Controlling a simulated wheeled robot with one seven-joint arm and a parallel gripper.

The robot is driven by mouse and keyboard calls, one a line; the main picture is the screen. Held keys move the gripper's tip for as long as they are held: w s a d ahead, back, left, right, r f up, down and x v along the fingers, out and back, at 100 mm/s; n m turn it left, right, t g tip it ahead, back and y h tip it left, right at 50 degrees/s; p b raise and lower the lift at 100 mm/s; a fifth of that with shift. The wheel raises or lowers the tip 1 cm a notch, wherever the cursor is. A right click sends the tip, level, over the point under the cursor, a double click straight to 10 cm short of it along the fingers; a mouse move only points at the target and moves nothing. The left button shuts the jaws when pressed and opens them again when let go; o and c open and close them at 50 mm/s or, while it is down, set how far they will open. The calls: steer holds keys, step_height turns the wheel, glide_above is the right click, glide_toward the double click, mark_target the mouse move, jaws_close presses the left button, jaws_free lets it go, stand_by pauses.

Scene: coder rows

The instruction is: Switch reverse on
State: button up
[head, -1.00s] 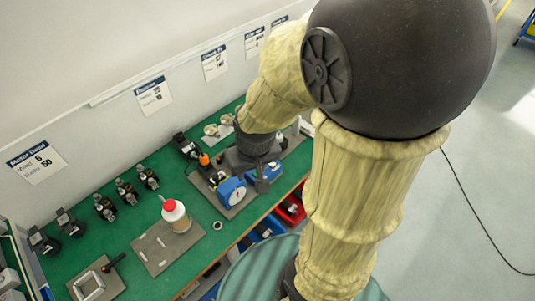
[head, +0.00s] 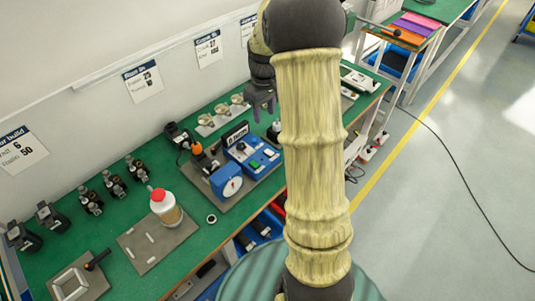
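A blue control box (head: 252,153) with small coloured buttons or switches stands on a grey plate on the green bench. A black sign with white lettering (head: 235,134) rises behind it. The lettering and any reverse marking are too small to read, and I cannot tell the switch's position. A blue gauge with a white dial (head: 230,186) stands just left of the box. My gripper (head: 262,112) hangs above and behind the box, fingers pointing down, apart and empty. It touches nothing that I can make out. My arm hides the bench to the right of the box.
A white bottle with a red cap (head: 164,205) stands on a grey plate to the left. An orange-tipped device (head: 197,149) is close behind the gauge. Small metal cups (head: 220,113) sit near the wall. Open floor (head: 440,210) lies to the right.

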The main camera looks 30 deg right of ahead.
mark_target(268, 151)
steer(key=shift+w+d+f, duration=0.3)
steer(key=shift+d, duration=0.2)
steer(key=shift+w+d+f, duration=0.25)
steer(key=shift+w+d, duration=0.05)
steer(key=shift+d, duration=0.2)
step_height(268, 151, down, 18)
steer(key=shift+r+p, duration=0.25)
steer(key=shift+p, duration=0.55)
